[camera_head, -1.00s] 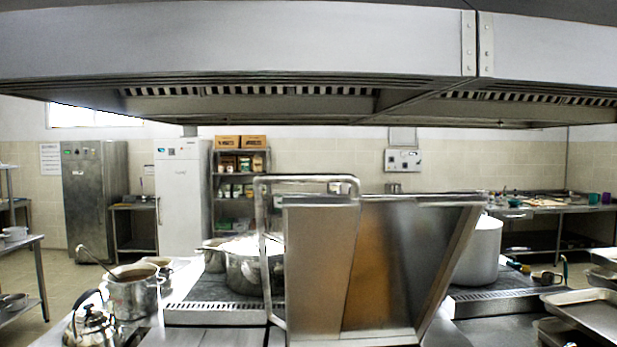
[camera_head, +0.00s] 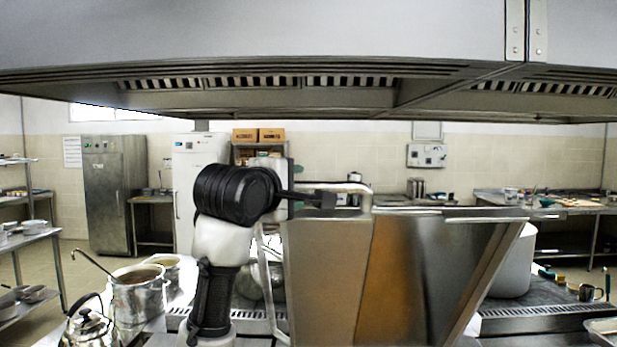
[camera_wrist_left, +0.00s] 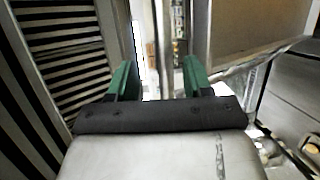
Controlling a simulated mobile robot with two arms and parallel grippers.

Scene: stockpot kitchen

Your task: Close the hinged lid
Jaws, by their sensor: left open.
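The hinged lid (camera_head: 325,275) stands raised in the middle of the head view, a steel panel with a brownish reflection. The lid's panel (camera_wrist_left: 255,30) shows to the right of the fingers there. I cannot tell whether the gripper touches the handle. My right gripper is not in view.
A range hood (camera_head: 250,50) spans the top of the view, above my left arm. A kettle (camera_head: 88,325) and a steel pot (camera_head: 138,290) with a ladle stand at the left. A large pot (camera_head: 515,265) stands right of the lid.

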